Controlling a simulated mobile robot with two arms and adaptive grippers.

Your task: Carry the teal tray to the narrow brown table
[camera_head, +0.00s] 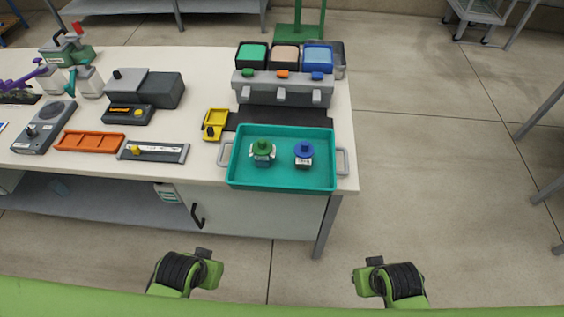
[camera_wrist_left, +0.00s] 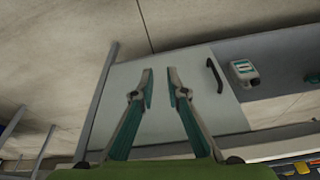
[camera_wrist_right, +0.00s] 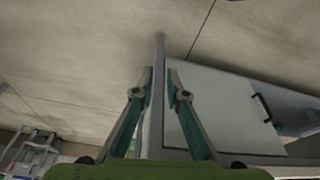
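The teal tray (camera_head: 282,180) lies at the right front corner of the white workbench in the head view. It has a grey loop handle at each short end. Two small bottles stand in it, one with a green cap (camera_head: 263,150) and one with a blue cap (camera_head: 304,153). My left gripper (camera_wrist_left: 160,75) is open and empty, below and in front of the bench. My right gripper (camera_wrist_right: 161,75) is open and empty, near the bench's right leg in the picture. Both are apart from the tray. I cannot tell which thing is the narrow brown table.
On the white workbench (camera_head: 205,172) stand a dosing unit with three coloured bins (camera_head: 283,88), a yellow holder (camera_head: 214,123), an orange rack (camera_head: 90,141) and a grey gauge strip (camera_head: 153,151). A cabinet with a black handle is below. The floor (camera_head: 430,150) right of the bench is clear.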

